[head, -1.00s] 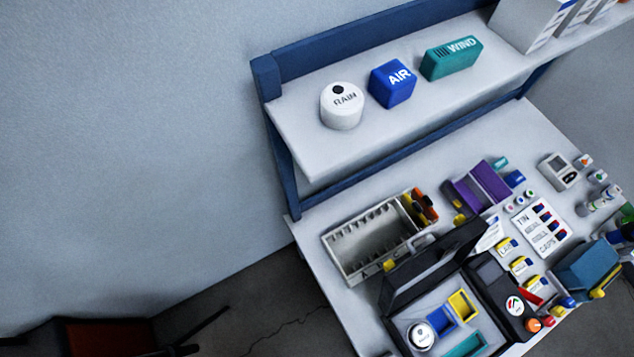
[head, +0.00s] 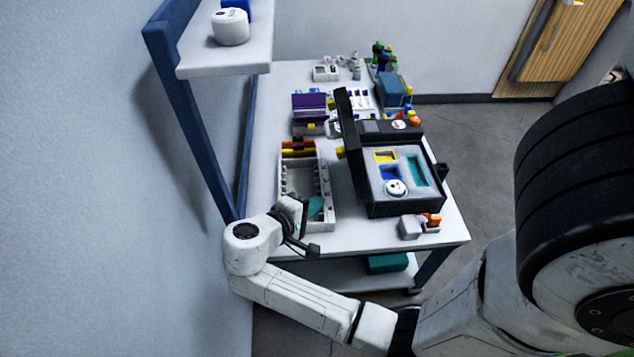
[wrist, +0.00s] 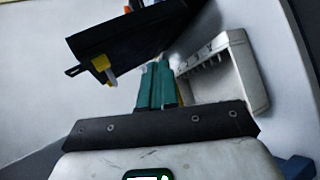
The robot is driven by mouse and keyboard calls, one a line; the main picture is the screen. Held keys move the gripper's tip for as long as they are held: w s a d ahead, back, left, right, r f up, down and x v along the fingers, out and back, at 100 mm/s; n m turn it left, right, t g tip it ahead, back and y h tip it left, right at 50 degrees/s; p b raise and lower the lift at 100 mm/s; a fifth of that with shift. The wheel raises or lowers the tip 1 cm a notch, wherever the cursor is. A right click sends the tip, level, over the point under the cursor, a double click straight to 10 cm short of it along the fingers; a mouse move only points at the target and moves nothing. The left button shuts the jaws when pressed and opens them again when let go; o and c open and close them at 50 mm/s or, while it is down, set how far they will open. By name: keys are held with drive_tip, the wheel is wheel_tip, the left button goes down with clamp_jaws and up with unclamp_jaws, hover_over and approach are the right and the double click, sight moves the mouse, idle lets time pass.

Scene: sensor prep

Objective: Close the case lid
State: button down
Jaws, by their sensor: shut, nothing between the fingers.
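The black case (head: 405,208) stands open on the table in the head view. Its grey insert holds a white round piece (head: 396,187) and shows yellow, blue and teal areas. The lid (head: 349,145) stands up steeply along the case's left side; a yellow piece sits on its outer face. In the wrist view the dark lid (wrist: 125,35) is at the upper left with a yellow piece (wrist: 103,65). My gripper (head: 316,207) is shut and empty, left of the lid, over the grey bin. Its teal fingers (wrist: 158,80) appear apart from the lid.
The grey slotted bin (head: 329,215) stands left of the case; it also shows in the wrist view (wrist: 232,75). A purple holder (head: 309,101) is behind it. A small grey and orange item (head: 420,226) sits in front of the case. A shelf (head: 225,60) rises at the left.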

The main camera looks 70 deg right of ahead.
drive_tip(key=w+a+r+g+h+b, duration=0.1)
drive_tip(key=w+a+g+h+b, duration=0.1)
drive_tip(key=w+h+b, duration=0.4)
drive_tip(key=s+r+p+x, duration=0.1)
drive_tip(key=p+x, duration=0.2)
drive_tip(key=x, duration=0.9)
drive_tip(key=shift+s+r+p, duration=0.3)
drive_tip(key=shift+r+p, duration=0.05)
drive_tip(key=shift+r, duration=0.1)
